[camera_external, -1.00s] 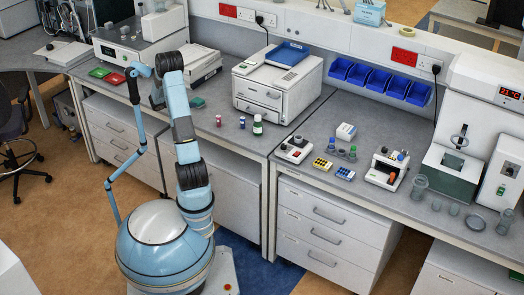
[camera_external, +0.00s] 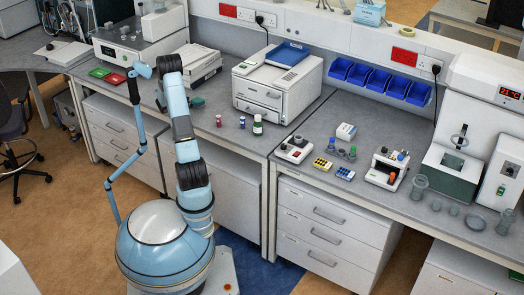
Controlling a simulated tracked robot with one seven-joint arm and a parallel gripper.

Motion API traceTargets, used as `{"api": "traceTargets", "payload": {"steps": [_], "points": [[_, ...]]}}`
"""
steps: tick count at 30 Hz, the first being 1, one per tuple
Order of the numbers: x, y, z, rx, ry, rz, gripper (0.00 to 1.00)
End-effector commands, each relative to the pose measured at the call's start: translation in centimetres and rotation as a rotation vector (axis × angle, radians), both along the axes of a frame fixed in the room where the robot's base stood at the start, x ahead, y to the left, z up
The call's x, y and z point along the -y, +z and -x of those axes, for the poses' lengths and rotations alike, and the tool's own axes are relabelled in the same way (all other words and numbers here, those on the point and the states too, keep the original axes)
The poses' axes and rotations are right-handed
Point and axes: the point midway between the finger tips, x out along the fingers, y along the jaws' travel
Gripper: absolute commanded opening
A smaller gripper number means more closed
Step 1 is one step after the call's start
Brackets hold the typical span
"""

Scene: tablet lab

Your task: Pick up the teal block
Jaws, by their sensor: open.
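The teal block (camera_external: 199,101) is a small dark green-teal piece lying on the grey bench top, just right of my upright blue arm. My gripper (camera_external: 190,104) is mostly hidden behind my arm. A small dark part of it shows close to the left side of the block. I take its jaws as open. I cannot tell whether the fingers stand around the block or only beside it, or whether they touch it.
A red-topped vial (camera_external: 219,121), a blue-capped vial (camera_external: 242,122) and a green-capped bottle (camera_external: 257,125) stand to the right. A white printer-like box (camera_external: 262,98) is behind them. A green tray (camera_external: 100,71) and a red tray (camera_external: 115,79) lie left.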

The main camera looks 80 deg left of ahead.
Motion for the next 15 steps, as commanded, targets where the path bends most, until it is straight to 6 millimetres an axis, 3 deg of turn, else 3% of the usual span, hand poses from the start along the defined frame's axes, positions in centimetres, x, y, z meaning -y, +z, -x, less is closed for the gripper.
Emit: {"api": "traceTargets", "payload": {"steps": [10, 15], "points": [[-2.3, -1.0, -3.4, 0.000, -0.002, 0.000, 1.00], [-2.8, -1.3, -4.0, 0.000, 0.000, -0.001, 1.00]]}}
